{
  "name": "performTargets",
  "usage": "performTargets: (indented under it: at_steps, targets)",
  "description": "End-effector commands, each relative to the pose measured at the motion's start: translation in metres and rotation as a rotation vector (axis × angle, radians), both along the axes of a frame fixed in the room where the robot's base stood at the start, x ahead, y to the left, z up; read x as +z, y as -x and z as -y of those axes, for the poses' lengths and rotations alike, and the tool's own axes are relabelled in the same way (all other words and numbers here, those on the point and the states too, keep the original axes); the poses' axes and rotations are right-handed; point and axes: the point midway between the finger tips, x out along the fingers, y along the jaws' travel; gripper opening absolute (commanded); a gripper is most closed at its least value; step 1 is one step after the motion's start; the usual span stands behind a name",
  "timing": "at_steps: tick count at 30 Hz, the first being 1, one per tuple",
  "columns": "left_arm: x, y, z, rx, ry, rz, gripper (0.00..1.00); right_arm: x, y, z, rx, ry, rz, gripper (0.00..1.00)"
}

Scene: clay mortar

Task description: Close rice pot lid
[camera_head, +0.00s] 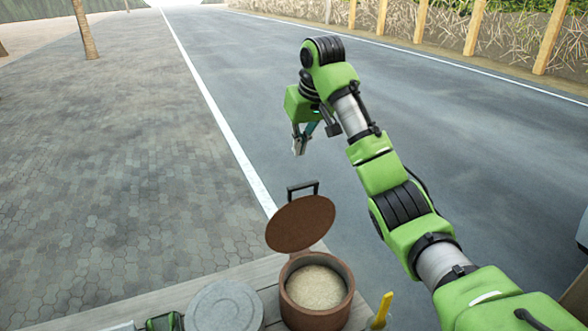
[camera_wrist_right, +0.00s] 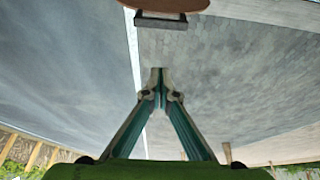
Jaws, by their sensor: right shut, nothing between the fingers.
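The rice pot (camera_head: 316,295) is a round brown pot standing on the wooden table, with pale rice (camera_head: 316,286) showing inside. Its brown lid (camera_head: 300,223) stands open, tilted up at the pot's far side, with a dark handle (camera_head: 303,188) at its upper edge. My right gripper (camera_head: 299,150) is shut and empty, in the air above and beyond the lid, apart from it. In the right wrist view the shut fingers (camera_wrist_right: 161,72) point towards the handle (camera_wrist_right: 160,21) and the lid's edge (camera_wrist_right: 165,4), with a gap between. My left gripper is not in view.
A round grey lid-like disc (camera_head: 225,306) lies left of the pot. A yellow handle (camera_head: 382,310) stands at the right, and a green item (camera_head: 165,321) shows at the bottom left. The wooden table (camera_head: 255,275) ends just beyond the pot; the air around the lid is clear.

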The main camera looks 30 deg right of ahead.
Motion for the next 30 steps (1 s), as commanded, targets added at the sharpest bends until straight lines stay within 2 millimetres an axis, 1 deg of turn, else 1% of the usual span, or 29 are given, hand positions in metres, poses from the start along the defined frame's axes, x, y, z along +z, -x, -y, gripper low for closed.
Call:
performTargets:
  at_steps: [1,3,5,7,11,15,20,22,27,30]
  targets:
    - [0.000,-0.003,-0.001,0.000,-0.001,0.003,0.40,0.004,0.000,0.002,-0.004,-0.003,0.000,0.00]
    - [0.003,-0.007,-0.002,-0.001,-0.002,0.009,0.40,0.003,-0.001,0.003,-0.006,-0.005,-0.002,0.00]
    - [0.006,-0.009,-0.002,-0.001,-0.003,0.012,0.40,-0.001,-0.003,0.003,-0.006,-0.005,-0.003,0.00]
    - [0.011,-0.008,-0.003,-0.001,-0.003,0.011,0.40,-0.009,-0.007,0.003,-0.006,-0.005,-0.004,0.00]
    - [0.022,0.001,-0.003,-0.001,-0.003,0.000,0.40,-0.031,-0.016,0.003,-0.006,-0.005,-0.005,0.00]
    - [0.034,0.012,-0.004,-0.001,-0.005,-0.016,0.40,-0.058,-0.027,0.004,-0.006,-0.005,-0.005,0.00]
    - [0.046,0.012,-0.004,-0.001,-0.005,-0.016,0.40,-0.087,-0.038,0.005,-0.005,-0.003,-0.004,0.00]
    - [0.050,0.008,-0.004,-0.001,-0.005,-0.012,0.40,-0.084,-0.029,0.005,-0.005,-0.002,0.002,0.00]
    - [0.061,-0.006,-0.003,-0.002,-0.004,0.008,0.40,-0.086,-0.012,0.004,-0.004,-0.003,0.001,0.00]
    - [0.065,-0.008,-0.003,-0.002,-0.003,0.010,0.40,-0.087,-0.005,0.003,-0.005,-0.003,0.001,0.00]
